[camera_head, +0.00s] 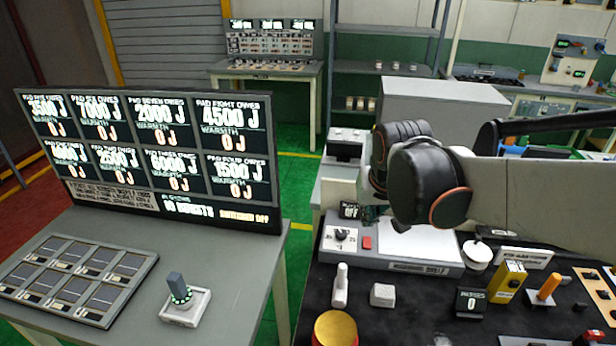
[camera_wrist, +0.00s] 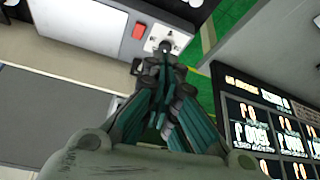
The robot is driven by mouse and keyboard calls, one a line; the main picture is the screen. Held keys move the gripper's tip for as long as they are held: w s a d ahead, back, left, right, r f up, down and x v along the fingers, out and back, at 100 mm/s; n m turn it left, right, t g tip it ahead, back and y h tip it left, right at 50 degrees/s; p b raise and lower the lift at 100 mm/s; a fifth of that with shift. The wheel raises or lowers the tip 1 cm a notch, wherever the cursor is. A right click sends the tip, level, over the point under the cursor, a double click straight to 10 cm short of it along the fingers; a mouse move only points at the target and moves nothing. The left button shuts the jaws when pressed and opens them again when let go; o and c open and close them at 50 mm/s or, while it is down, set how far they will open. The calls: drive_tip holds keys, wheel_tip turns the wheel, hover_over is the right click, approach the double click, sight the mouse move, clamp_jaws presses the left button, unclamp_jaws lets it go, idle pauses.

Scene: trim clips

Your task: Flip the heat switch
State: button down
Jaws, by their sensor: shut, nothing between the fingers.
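No label reading "heat" is legible to me. A white bench unit with a flat top (camera_head: 420,245) has a dark knob (camera_head: 341,236) and a red switch (camera_head: 367,243) on its front. The knob and the red switch (camera_wrist: 139,31) also show in the wrist view. A grey upright lever (camera_head: 178,288) with a green ring stands on a white base on the left table. My gripper (camera_head: 374,213) is shut and empty, over the left part of the white unit. In the wrist view, my fingertips (camera_wrist: 160,66) appear just below the knob; contact cannot be told.
A large display board (camera_head: 155,155) reads "switched off" and 0 J on each pad. Grey pads (camera_head: 75,278) lie before it. A white bottle (camera_head: 340,286), a white cube (camera_head: 382,295) and a yellow block (camera_head: 507,282) stand on the dark bench. A green floor gap separates the tables.

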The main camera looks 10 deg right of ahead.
drive_tip(key=w+d+f+m+g+p, duration=0.1)
drive_tip(key=w+d+f+p, duration=0.1)
drive_tip(key=w+d, duration=0.35)
drive_tip(key=m+p, duration=0.1)
drive_tip(key=p, duration=0.1)
hover_over(367, 243)
wheel_tip(367, 243, down, 4)
drive_tip(key=shift+s+g, duration=0.15)
drive_tip(key=shift+g, duration=0.35)
drive_tip(key=shift+h, duration=0.3)
drive_tip(key=b+x, duration=0.1)
drive_tip(key=x, duration=0.3)
drive_tip(key=b+x, duration=0.1)
drive_tip(key=x, duration=0.3)
drive_tip(key=b+x, duration=0.1)
drive_tip(key=x, duration=0.4)
drive_tip(key=shift+s+a, duration=0.3)
drive_tip(key=shift+s, duration=0.1)
drive_tip(key=shift+f, duration=0.55)
